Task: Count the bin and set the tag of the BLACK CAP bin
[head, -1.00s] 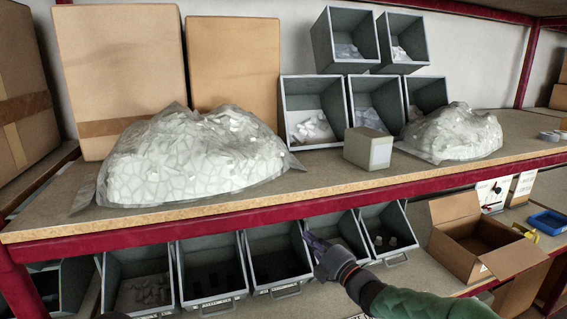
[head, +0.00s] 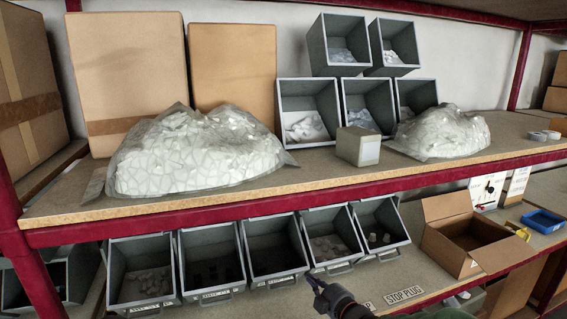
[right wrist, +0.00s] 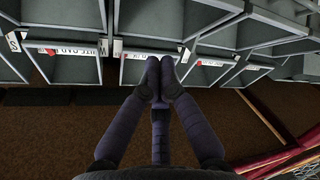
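A lower row of grey bins sits under the shelf. My right gripper (head: 316,281) is in front of and below the row. In the right wrist view its fingertips (right wrist: 158,75) meet, with nothing seen between them, below bin fronts with white labels and red marks, such as the red tag (right wrist: 123,56). My left gripper is out of view.
A red shelf edge (head: 250,207) runs above the bins. An open carton (head: 440,240) stands right of them. A "STOP PLUG" label (head: 403,295) shows at the lower front. Bags of white pieces (head: 200,155) and more bins (head: 310,95) stand on the upper shelf.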

